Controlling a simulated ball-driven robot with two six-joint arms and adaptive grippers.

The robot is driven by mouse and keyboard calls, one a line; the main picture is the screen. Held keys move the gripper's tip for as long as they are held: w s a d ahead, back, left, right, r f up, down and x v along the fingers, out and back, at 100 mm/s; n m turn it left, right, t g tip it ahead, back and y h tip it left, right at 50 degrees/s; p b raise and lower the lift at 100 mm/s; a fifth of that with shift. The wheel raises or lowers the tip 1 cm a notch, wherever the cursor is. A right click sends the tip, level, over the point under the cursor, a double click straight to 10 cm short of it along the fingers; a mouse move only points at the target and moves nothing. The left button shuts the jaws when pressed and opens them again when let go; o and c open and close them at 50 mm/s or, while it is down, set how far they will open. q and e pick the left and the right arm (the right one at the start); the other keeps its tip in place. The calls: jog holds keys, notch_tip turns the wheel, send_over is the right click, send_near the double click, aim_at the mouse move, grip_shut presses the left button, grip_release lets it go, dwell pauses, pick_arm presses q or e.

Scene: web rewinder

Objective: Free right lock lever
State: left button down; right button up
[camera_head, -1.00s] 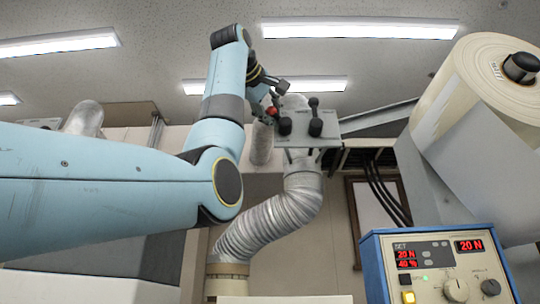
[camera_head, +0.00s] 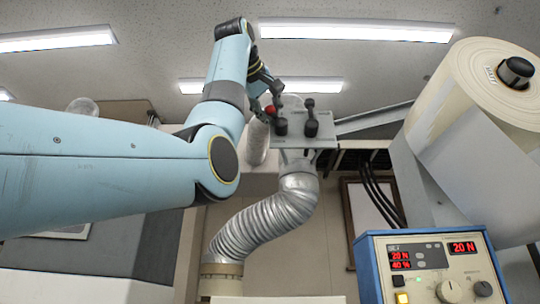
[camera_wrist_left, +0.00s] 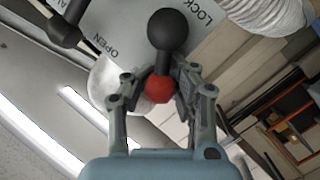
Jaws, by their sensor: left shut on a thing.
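A grey panel (camera_head: 296,133) on a post carries two black levers side by side. The left lever (camera_head: 281,126) has a red knob (camera_head: 270,110) that leans up and left in the head view. My left gripper (camera_head: 271,101) is at this knob. In the left wrist view my left gripper (camera_wrist_left: 165,86) is shut around the red knob (camera_wrist_left: 158,90), below the lever's black ball hub (camera_wrist_left: 168,30). The words OPEN and LOCK show on the panel (camera_wrist_left: 125,25) either side of this lever. My right gripper is not in view.
The second lever (camera_head: 311,118) stands close by to the right, with a black tip. A ribbed silver duct (camera_head: 262,222) runs below the panel. A large paper roll (camera_head: 478,90) and a blue-framed control box (camera_head: 430,268) are at the right.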

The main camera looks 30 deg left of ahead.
aim_at(270, 106)
pick_arm(q)
jog(key=shift+s+r, duration=0.2)
jog(key=shift+r, duration=0.15)
jog(key=c, duration=1.5)
grip_release()
jog(key=shift+d, duration=0.15)
jog(key=o, duration=0.5)
jog(key=shift+s+d, duration=0.2)
jog(key=shift+d, duration=0.05)
jog(key=shift+w+a+f, duration=0.15)
jog(key=shift+w+a, duration=0.05)
jog(key=shift+a, duration=0.05)
jog(key=s, duration=0.5)
jog(key=s+d+r, duration=0.1)
jog(key=s, duration=0.1)
jog(key=shift+s, duration=0.2)
